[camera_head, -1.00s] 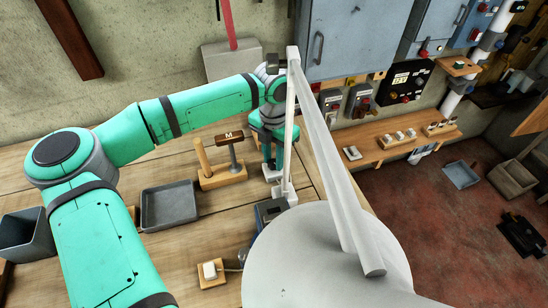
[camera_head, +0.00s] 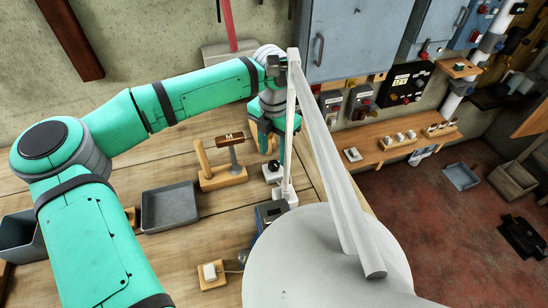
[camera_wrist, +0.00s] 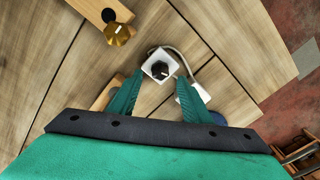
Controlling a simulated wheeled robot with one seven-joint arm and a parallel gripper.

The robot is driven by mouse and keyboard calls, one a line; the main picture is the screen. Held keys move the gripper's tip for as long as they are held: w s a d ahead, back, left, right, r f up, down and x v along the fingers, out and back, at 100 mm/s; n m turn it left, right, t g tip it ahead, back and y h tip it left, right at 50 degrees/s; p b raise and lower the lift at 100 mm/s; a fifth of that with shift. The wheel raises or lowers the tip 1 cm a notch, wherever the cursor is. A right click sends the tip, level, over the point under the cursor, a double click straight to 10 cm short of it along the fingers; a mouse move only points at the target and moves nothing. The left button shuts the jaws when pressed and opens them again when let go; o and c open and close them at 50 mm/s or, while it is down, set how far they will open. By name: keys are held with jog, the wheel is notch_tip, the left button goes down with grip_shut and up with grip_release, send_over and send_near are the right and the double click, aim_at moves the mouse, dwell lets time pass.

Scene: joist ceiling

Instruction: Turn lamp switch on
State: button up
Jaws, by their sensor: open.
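A white box with a black rotary knob (camera_head: 273,168) stands on the workbench beside the foot of the white lamp (camera_head: 335,170). The knob also shows in the wrist view (camera_wrist: 160,69), with a pale mark on its top and a cord looping from the box towards the lamp's foot. My gripper (camera_head: 263,145) is open and empty, above and behind the box in the head view. In the wrist view, its fingertips (camera_wrist: 159,82) are apart, to either side of the box's near edge, with the knob just beyond them. The lamp's large shade fills the head view's front.
A wooden stand with a hammer marked M (camera_head: 228,178) is left of the box. A grey tray (camera_head: 168,208) and a white rocker switch on wood (camera_head: 211,273) lie on the bench. A brass knob (camera_wrist: 118,34) is near the box. The lamp's arm stands close on the right.

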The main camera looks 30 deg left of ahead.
aim_at(274, 164)
notch_tip(274, 164, up, 7)
jog(key=shift+f, duration=0.15)
dwell(0.5)
